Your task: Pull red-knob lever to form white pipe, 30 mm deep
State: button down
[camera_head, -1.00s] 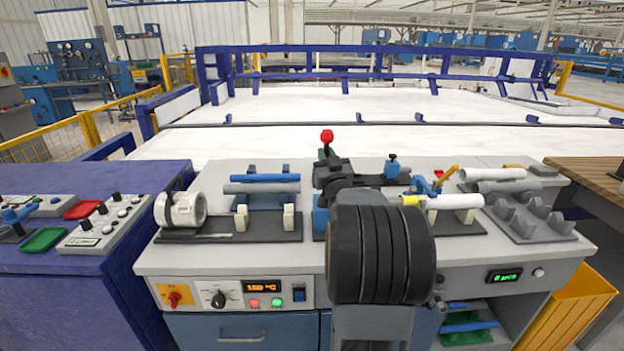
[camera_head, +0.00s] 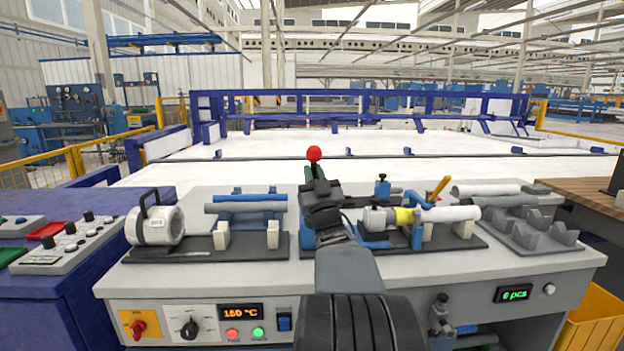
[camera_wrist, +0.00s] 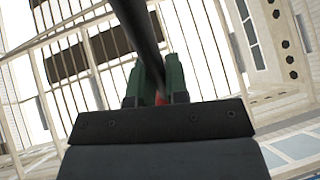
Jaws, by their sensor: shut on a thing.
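The red-knob lever shows its red knob (camera_head: 314,153) standing above the middle of the bench. My gripper (camera_head: 314,173), with green fingers, is at the lever just below the knob. In the wrist view, the dark lever rod (camera_wrist: 139,25) runs down between the two green fingers (camera_wrist: 155,85), which are shut on it, and a bit of red shows between them. The white pipe (camera_head: 455,213) lies level in the fixture to the right of the lever, its left end by a yellow piece (camera_head: 403,215). My arm hides the lever's base.
A white cylindrical heater-like unit (camera_head: 155,226) stands at the left. A grey rack (camera_head: 530,238) and another white pipe (camera_head: 486,190) are at the right. The front bench strip is clear.

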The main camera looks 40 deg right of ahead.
jog(key=shift+f, duration=0.25)
jog(key=c, duration=1.1)
grip_release()
jog(key=shift+s+r, duration=0.1)
jog(key=shift+r, duration=0.05)
jog(key=shift+a, duration=0.1)
jog(key=b+v, duration=0.1)
jog(key=v, duration=1.3)
jog(key=shift+r, duration=0.15)
